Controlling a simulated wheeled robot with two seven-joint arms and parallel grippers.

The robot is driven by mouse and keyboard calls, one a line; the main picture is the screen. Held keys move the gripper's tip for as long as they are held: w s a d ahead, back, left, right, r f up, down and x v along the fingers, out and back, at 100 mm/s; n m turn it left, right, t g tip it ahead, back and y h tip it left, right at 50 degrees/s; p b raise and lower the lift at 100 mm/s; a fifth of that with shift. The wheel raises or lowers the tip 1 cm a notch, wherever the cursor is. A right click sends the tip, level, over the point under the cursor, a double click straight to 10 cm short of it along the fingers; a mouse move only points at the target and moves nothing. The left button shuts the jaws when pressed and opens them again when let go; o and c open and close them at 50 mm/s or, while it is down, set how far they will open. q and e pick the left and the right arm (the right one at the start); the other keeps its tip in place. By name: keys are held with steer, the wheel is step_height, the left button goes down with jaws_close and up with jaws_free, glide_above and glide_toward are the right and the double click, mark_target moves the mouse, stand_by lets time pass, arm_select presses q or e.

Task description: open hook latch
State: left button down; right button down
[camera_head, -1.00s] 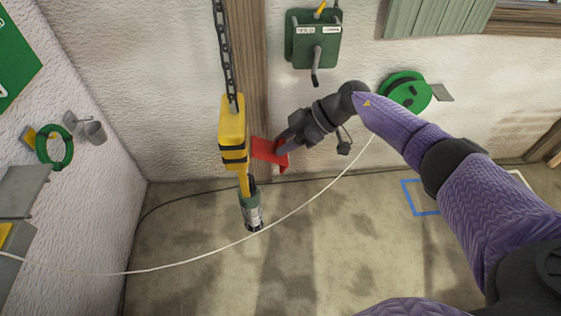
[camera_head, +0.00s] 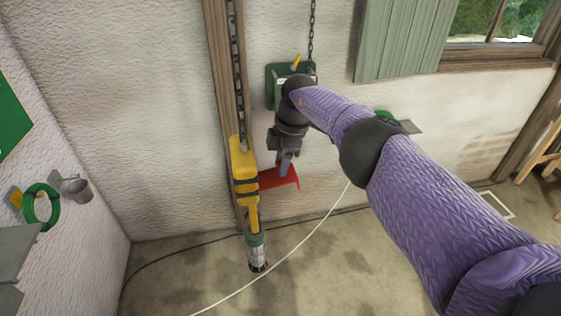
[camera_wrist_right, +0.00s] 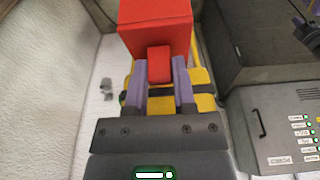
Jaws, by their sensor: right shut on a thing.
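My right gripper (camera_head: 284,170) points down in front of the wall, its purple fingers shut on a red piece (camera_head: 280,180). In the wrist view the fingers (camera_wrist_right: 159,85) close on a small red tab below a larger red block (camera_wrist_right: 155,28). A yellow block (camera_head: 243,175) with dark bands hangs from a chain (camera_head: 237,75), left of the red piece. They look very close; I cannot tell whether they touch. A green and silver cylinder (camera_head: 256,250) is at its lower end. No hook latch can be clearly made out. My left gripper is not in view.
A wooden post (camera_head: 217,60) stands behind the chain. A green wall box (camera_head: 275,85) is partly behind my right arm. A green hose coil (camera_head: 41,205) hangs at left. A white cord (camera_head: 300,243) crosses low in front. The floor is mostly clear.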

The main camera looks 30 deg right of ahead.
mark_target(289, 172)
stand_by(0.5)
steer(key=shift+c, duration=2.2)
jaws_free()
steer(key=shift+a, duration=0.1)
steer(key=shift+r, duration=0.2)
step_height(289, 172, up, 9)
steer(key=d, duration=0.1)
steer(key=shift+s+d+r+b, duration=0.2)
steer(key=shift+d+b, duration=0.15)
steer(key=shift+f, duration=0.1)
